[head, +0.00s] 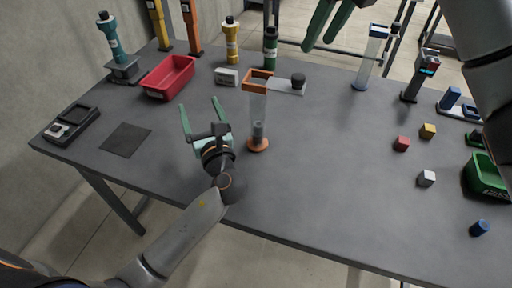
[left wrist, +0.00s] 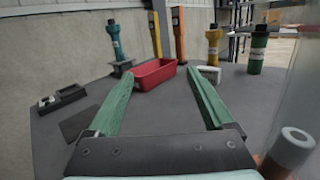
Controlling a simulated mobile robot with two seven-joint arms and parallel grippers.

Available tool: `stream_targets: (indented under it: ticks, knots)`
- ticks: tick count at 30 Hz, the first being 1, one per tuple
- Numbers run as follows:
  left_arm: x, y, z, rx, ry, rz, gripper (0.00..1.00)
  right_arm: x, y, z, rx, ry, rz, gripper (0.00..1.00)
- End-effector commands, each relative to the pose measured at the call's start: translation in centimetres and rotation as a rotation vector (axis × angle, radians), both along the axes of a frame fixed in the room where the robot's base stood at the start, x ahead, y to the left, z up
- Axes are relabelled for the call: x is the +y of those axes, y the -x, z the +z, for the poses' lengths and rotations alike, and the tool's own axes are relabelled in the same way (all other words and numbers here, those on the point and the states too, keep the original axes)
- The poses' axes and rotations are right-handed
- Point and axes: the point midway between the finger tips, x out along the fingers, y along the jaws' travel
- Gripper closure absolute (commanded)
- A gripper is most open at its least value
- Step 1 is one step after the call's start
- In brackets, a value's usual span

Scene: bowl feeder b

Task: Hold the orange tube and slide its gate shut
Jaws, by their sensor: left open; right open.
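The orange tube (head: 257,108) stands upright near the middle of the table in the head view, clear-walled with an orange collar and an orange foot. Its gate (head: 287,87) is a pale plate with a black knob, sticking out to the right from the collar. A grey cylinder sits low inside the tube. My left gripper (head: 203,116) is open and empty, just left of the tube and apart from it. In the left wrist view its green fingers (left wrist: 160,100) are spread, with part of the tube (left wrist: 297,100) at the right edge. My right gripper (head: 328,22) is open at the top, above the table's far edge.
A red bin (head: 168,78) stands behind the left gripper, with a white block (head: 227,77) beside it. A blue clear tube (head: 372,58) stands at the back right. Small cubes (head: 402,143) and a green bin (head: 487,176) lie at the right. The front middle of the table is clear.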

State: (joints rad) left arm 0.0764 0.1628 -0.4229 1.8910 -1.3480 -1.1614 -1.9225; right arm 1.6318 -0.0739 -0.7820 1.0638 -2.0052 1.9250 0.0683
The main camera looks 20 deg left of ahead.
Motion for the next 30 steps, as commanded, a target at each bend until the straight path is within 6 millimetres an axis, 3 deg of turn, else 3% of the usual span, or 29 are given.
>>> stream_targets:
  ticks: [1, 3, 6, 12, 19, 30]
  knots:
    - [-2.7, 1.4, 0.8, -0.016, -0.031, -0.027, 0.14, 0.0, 0.0, 0.0, 0.0, 0.0, 0.0, 0.5]
    - [-5.9, 2.8, 1.2, -0.029, -0.052, -0.086, 0.14, 0.0, 0.0, 0.0, 0.0, 0.0, 0.0, 0.5]
    - [-10.0, 3.6, -0.3, -0.007, -0.021, -0.222, 0.14, 0.0, 0.0, 0.0, 0.0, 0.0, 0.0, 0.5]
    - [-14.2, 4.1, -3.3, 0.05, 0.065, -0.394, 0.14, 0.0, 0.0, 0.0, 0.0, 0.0, 0.0, 0.5]
    - [-14.7, 2.9, -3.9, 0.063, 0.084, -0.43, 0.14, 0.0, 0.0, 0.0, 0.0, 0.0, 0.0, 0.5]
    - [-12.8, -3.9, -3.9, 0.063, 0.083, -0.427, 0.14, 0.0, 0.0, 0.0, 0.0, 0.0, 0.0, 0.5]
